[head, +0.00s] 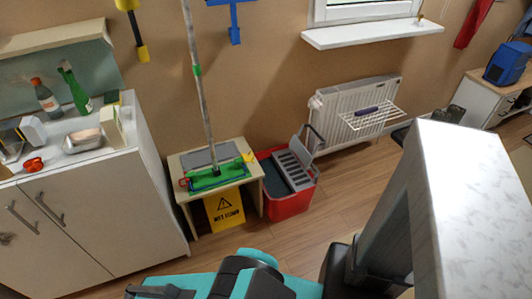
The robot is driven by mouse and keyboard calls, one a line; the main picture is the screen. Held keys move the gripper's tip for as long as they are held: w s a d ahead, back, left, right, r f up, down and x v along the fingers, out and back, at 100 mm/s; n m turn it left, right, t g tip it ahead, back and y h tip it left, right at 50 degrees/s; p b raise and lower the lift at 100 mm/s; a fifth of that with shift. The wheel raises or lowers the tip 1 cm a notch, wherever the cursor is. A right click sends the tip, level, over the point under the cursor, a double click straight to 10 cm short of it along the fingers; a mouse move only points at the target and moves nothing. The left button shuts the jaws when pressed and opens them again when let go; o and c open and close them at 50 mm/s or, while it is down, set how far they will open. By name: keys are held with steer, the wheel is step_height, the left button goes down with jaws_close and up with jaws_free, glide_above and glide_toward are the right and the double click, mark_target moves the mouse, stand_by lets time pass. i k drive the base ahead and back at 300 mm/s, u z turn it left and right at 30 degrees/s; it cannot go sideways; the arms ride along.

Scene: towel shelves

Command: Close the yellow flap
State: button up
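A yellow flap (224,206) with a black warning triangle and upside-down lettering hangs below the front edge of a small wooden table (254,174). It is tilted slightly, and the floor shows below it. A green mop head (216,176) lies on the tabletop above the flap, with its long handle rising toward the wall. A small yellow piece (249,157) shows at the table's right back corner. I cannot make out my gripper or its fingertips in the head view, so its distance from the flap does not show.
A white cabinet (82,220) stands left of the table, with bottles and a metal tin on top. A red bucket (288,203) with a grey wringer stands close on the right. A teal and black object (225,280) and a pale marbled block (470,190) fill the foreground.

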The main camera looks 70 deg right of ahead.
mark_target(248, 158)
steer(key=z, duration=0.75)
steer(key=k, duration=0.65)
steer(key=z, duration=0.05)
steer(key=i, duration=0.6)
steer(key=z, duration=0.1)
